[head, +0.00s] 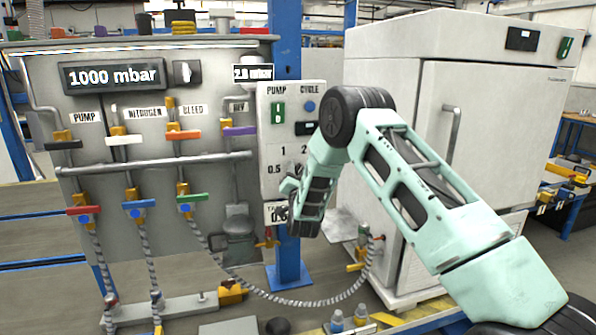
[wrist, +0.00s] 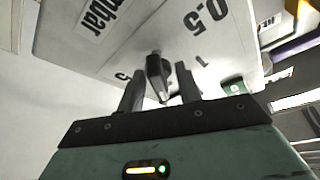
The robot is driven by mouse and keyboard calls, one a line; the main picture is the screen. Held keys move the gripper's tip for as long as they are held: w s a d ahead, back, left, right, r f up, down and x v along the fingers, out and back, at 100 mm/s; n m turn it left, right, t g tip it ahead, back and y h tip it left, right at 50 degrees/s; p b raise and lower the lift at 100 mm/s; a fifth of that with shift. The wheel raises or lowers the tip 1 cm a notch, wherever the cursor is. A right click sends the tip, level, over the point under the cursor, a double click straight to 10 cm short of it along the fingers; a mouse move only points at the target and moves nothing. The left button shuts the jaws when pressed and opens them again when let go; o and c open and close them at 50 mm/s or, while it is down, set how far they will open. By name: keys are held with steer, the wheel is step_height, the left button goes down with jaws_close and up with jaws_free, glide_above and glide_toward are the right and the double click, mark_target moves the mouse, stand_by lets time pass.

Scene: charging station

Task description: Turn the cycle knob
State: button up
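The cycle knob (wrist: 158,75) is a dark pointer knob on the pale face of the control box, in the upper middle of the wrist view. Scale marks such as 0.5 and 1 are printed around it. My gripper (wrist: 160,70) is open, with one finger on each side of the knob and a visible gap to each. In the head view my gripper (head: 289,187) is at the lower part of the control box (head: 267,150), over the dial area. The gripper and wrist mostly hide the knob there.
A panel (head: 110,150) with pipes, coloured valve handles and a 1000 mbar display (head: 113,77) stands left of the box. A large white cabinet (head: 395,75) stands to the right behind my arm. A hose (head: 290,299) hangs low across the front.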

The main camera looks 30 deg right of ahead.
steer(key=c, duration=0.7)
